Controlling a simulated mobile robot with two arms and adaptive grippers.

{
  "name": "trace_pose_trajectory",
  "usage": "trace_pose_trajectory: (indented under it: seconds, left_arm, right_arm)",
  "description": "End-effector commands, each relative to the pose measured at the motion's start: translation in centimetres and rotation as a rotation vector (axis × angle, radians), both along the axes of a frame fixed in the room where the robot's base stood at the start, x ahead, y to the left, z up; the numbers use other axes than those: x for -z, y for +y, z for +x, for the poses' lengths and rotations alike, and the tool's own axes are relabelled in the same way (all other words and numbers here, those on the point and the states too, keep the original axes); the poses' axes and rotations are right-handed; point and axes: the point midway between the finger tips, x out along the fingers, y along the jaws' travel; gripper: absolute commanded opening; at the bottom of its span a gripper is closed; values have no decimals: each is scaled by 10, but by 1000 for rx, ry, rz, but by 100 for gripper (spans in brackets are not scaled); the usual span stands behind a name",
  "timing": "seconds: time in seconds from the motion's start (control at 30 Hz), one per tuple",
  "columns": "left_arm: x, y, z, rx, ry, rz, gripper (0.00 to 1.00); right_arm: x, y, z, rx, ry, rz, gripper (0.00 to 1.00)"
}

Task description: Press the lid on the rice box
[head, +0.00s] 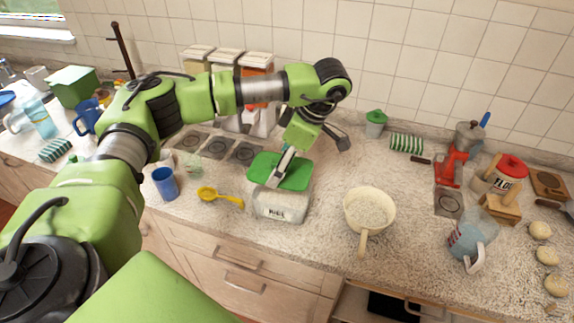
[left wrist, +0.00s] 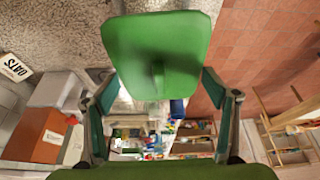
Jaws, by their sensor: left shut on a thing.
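The rice box (head: 281,207) is a pale, see-through container with a dark label, standing near the front of the counter. A green lid (head: 263,170) is over its top and hides the opening; I cannot tell whether the two touch. My left gripper (head: 284,166) reaches down from above and is shut on the lid. In the left wrist view the lid (left wrist: 158,45) fills the upper middle, between the two fingers of the left gripper (left wrist: 160,80). The rice box is not recognisable there. My right gripper is not in view.
A yellow scoop (head: 213,194) and a blue cup (head: 165,183) stand left of the box. A cream strainer (head: 369,209) is to its right, its handle pointing forward. Storage boxes (head: 226,58) stand against the tiled wall. Counter between box and strainer is clear.

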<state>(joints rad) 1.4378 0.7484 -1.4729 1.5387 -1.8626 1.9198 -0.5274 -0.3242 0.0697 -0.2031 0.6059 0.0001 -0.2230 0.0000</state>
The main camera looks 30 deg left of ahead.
Motion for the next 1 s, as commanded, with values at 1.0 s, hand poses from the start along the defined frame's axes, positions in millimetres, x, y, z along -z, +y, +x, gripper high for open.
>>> trace_pose_trajectory:
  seconds: [1.0]
  left_arm:
    - [67, 0, 1, -1, 0, 0, 59]
  right_arm:
    - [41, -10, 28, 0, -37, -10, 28]
